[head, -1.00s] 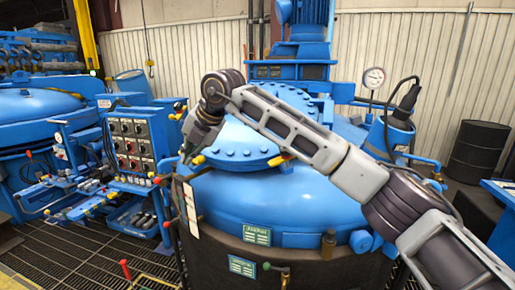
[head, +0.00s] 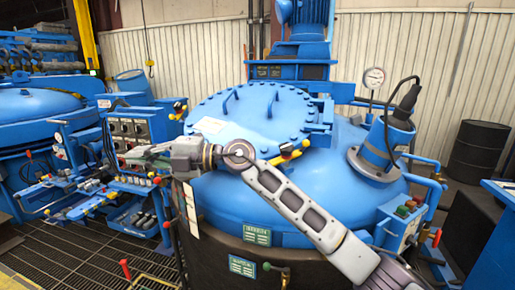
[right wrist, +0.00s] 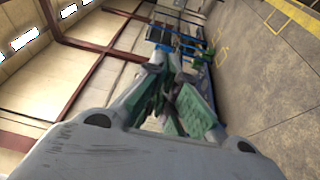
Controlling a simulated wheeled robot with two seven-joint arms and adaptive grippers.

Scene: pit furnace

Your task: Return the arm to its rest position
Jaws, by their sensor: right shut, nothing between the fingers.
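My right arm comes in from the lower right in the head view and reaches left across the front of the blue furnace (head: 255,195). My right gripper (head: 132,157) points left, in front of the control panel as seen from the head. Its fingers are together with nothing between them. In the right wrist view the green-padded fingers of the right gripper (right wrist: 172,85) also show close together. I cannot tell whether the gripper touches the panel. My left gripper is out of view.
The control panel (head: 128,128) with several knobs stands left of the furnace. The furnace lid (head: 245,108) is closed, with yellow-ended clamps. A pressure gauge (head: 374,77) and a cabled blue cylinder (head: 384,145) stand at its right. A dark barrel (head: 478,150) is by the wall.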

